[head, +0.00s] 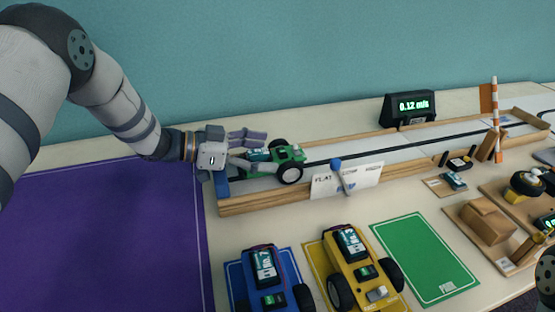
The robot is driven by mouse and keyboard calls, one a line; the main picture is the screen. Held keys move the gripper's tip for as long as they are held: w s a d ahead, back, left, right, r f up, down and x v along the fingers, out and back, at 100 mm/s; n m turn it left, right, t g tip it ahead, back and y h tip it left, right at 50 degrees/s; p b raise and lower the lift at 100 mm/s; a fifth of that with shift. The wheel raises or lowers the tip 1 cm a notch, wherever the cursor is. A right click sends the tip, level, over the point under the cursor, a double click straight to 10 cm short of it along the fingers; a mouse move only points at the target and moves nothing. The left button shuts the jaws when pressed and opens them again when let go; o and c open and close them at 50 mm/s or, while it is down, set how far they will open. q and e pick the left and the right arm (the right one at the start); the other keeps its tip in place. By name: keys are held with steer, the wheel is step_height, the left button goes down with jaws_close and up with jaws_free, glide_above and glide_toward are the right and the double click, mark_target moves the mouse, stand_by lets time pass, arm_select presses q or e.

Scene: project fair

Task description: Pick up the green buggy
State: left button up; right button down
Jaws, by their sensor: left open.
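The green buggy (285,155), with dark wheels, stands at the left end of the wooden-sided track (300,182). My left gripper (250,149) comes in from the left at the buggy's left end. Its fingers are open, one along the far side and one along the near side of that end. The fingers hide part of the buggy, and I cannot tell whether they touch it. A dark part at the lower right edge may belong to my right arm, but no right gripper shows.
A blue buggy (268,280) and a yellow buggy (356,268) stand in front, beside an empty green mat (425,260). A display (410,108) reading 0.12 m/s stands behind the track. A card with a blue-headed pin (337,163) leans at the track's near wall. A purple mat (110,235) lies clear at left.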

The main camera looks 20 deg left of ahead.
arm_select(q)
steer(key=shift+r, duration=0.1)
jaws_close()
